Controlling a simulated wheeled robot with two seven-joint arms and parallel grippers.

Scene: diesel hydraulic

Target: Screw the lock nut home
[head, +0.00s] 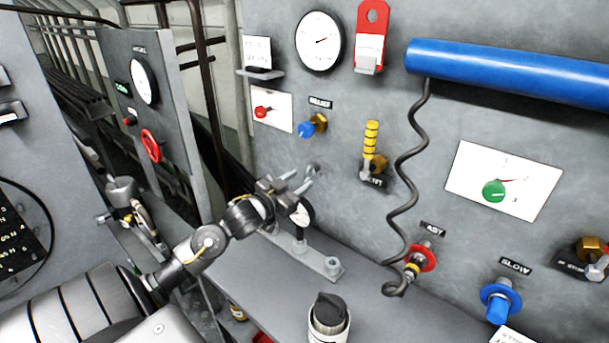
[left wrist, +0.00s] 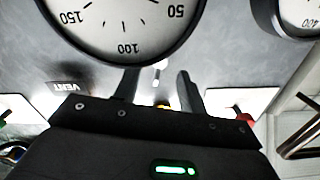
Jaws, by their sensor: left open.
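My left gripper (head: 303,180) is open in front of the grey panel, its fingers pointing at the panel. In the left wrist view the two fingers (left wrist: 160,88) stand apart, with a small bright fitting (left wrist: 160,65) showing near the gap. In the head view a small grey fitting (head: 316,168) sits on the panel by the fingertips. The relief valve (head: 319,122), brass with a blue knob, is above the gripper. I cannot tell for certain which part is the lock nut. Contact between fingers and fitting cannot be made out. My right gripper is out of view.
The vent valve (head: 375,165) with a yellow-banded handle is to the right. A coiled black hose (head: 407,170) hangs farther right. A dark-capped container (head: 329,318) stands on the ledge.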

